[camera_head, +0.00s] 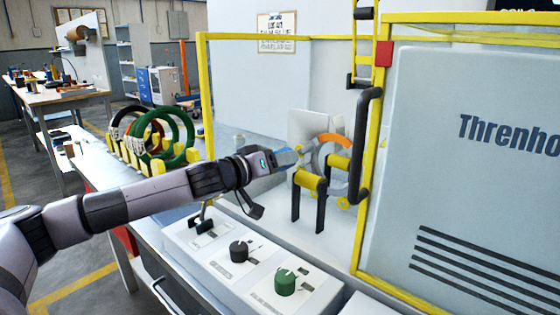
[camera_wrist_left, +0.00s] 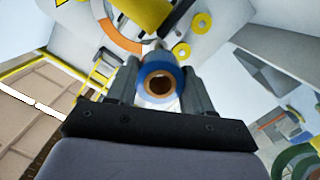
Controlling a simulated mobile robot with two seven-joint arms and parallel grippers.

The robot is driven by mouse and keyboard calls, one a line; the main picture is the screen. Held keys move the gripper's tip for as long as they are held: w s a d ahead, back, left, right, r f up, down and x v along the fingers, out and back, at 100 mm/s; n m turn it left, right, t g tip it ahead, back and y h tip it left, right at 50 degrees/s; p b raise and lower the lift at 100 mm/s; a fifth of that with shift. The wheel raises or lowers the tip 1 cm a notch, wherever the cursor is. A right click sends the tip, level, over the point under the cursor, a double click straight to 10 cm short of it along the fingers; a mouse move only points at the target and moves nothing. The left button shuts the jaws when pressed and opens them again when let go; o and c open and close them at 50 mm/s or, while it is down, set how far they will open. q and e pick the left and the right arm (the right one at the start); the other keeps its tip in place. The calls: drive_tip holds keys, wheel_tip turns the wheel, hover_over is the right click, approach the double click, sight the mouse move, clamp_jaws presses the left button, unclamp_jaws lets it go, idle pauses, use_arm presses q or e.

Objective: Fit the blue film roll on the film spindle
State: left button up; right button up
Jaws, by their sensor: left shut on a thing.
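My left gripper (camera_head: 289,160) reaches in from the left to the wrapping machine. In the left wrist view the blue film roll (camera_wrist_left: 177,74), a short roll with a brown hollow core, sits between its two fingers, which are shut on it. In the head view only a small blue patch of the roll (camera_head: 292,173) shows by the fingers. A pale metal piece (camera_wrist_left: 155,46) shows just behind the roll; I cannot tell whether it is the film spindle or whether the roll touches it. The orange and grey ring (camera_head: 349,147) stands just beyond the gripper. My right gripper is out of view.
Yellow rollers (camera_head: 311,180) on black posts stand close to the gripper. A yellow frame (camera_head: 367,200) and black bent bar (camera_head: 366,130) rise at the right. Coils (camera_head: 182,128) stand on a yellow rack at left. A control panel with knobs (camera_head: 285,282) is in front.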

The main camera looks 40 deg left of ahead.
sight(300, 152)
use_arm(q)
drive_tip(key=shift+b, duration=0.35)
drive_tip(key=shift+w+r, duration=0.1)
drive_tip(key=shift+w, duration=0.05)
drive_tip(key=shift+w+d+p, duration=0.1)
drive_tip(key=shift+w+p, duration=0.65)
drive_tip(key=shift+w, duration=0.15)
drive_tip(key=shift+w+d+p, duration=0.2)
drive_tip(key=shift+w+p, duration=0.75)
drive_tip(key=shift+w, duration=1.35)
drive_tip(key=o, duration=1.1)
